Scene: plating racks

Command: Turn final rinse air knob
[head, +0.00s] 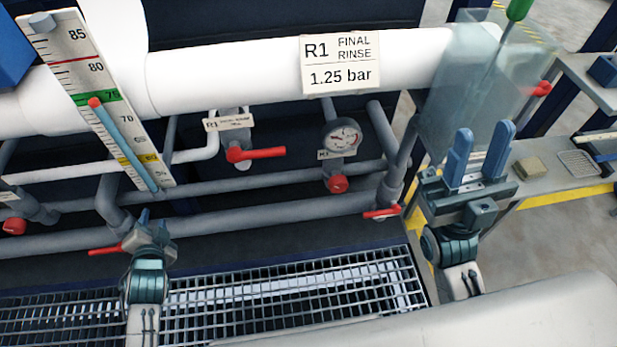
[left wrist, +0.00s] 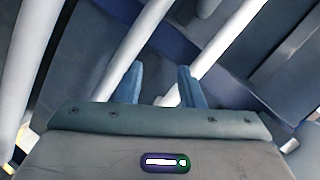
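A round red knob (head: 337,184) sits below a pressure gauge (head: 342,137) with a small R1 plate, under the white sign (head: 341,64) reading "R1 FINAL RINSE 1.25 bar". My left gripper (head: 154,222) is at the lower left in the head view, well left of and below the knob. In the left wrist view its two blue fingers (left wrist: 160,78) stand apart with nothing between them, facing pipes. My right gripper (head: 480,148) is right of the knob, fingers pointing up, open and empty. The left wrist view does not show the knob.
A red lever (head: 255,154) with an R1 tag is left of the gauge. Other red handles are near my left gripper (head: 106,249) and below the knob's right (head: 382,212). A thermometer scale (head: 107,95) stands at left. A metal grate (head: 290,295) lies below.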

